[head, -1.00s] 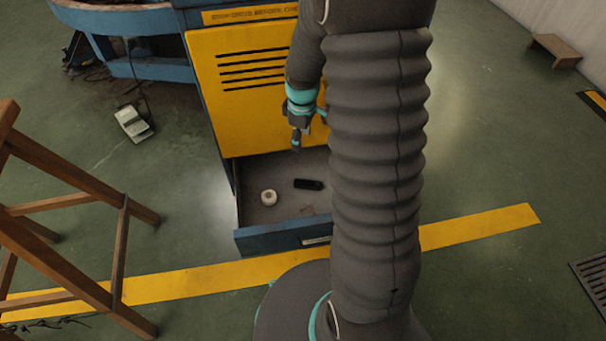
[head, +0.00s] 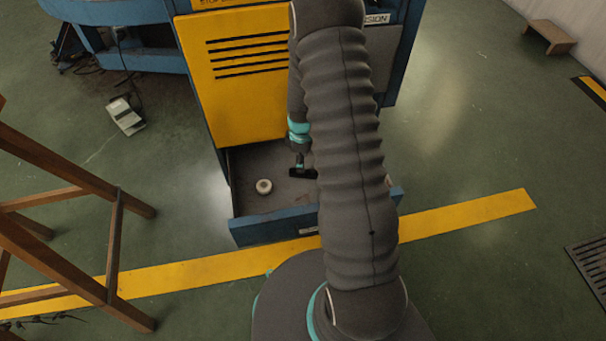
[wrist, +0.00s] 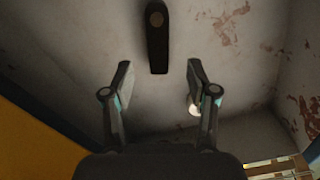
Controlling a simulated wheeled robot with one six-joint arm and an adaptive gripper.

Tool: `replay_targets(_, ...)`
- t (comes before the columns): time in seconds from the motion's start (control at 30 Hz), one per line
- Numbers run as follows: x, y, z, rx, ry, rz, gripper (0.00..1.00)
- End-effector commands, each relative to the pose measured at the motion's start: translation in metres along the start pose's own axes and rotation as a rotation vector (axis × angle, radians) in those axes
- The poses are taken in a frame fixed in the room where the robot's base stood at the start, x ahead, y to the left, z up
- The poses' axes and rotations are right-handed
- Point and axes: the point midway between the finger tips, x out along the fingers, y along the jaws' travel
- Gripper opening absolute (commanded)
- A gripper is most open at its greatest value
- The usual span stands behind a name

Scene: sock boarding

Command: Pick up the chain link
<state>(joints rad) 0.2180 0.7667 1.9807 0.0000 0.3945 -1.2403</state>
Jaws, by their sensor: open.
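The chain link, a dark elongated piece with a brownish round spot near one end, lies in the open drawer (head: 246,204). It shows in the wrist view (wrist: 157,42) at the top centre, beyond the fingertips. In the head view the chain link (head: 309,174) is partly hidden by my arm and gripper. My gripper (wrist: 160,72) is open, with nothing between its fingers, and points into the drawer. In the head view my gripper (head: 299,165) is above the drawer, beside the link's left part.
A white round roll (head: 264,186) lies in the drawer left of the link; part of it shows behind the right finger in the wrist view (wrist: 194,109). The yellow cabinet front (head: 245,85) rises behind the drawer. A wooden frame (head: 70,185) stands at left.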

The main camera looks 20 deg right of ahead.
Motion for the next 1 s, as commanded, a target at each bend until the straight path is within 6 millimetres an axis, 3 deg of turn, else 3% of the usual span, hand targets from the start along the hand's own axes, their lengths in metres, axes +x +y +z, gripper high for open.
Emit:
replay_targets(0.23,0.016,0.0,0.0,0.0,0.0,-0.001,0.58)
replay_targets(0.53,0.055,0.002,-0.001,0.0,-0.001,-0.002,0.58)
replay_targets(0.87,0.061,0.002,-0.002,0.0,0.0,0.001,0.58)
replay_targets(1.0,0.061,0.002,-0.002,0.001,0.0,0.001,0.26)
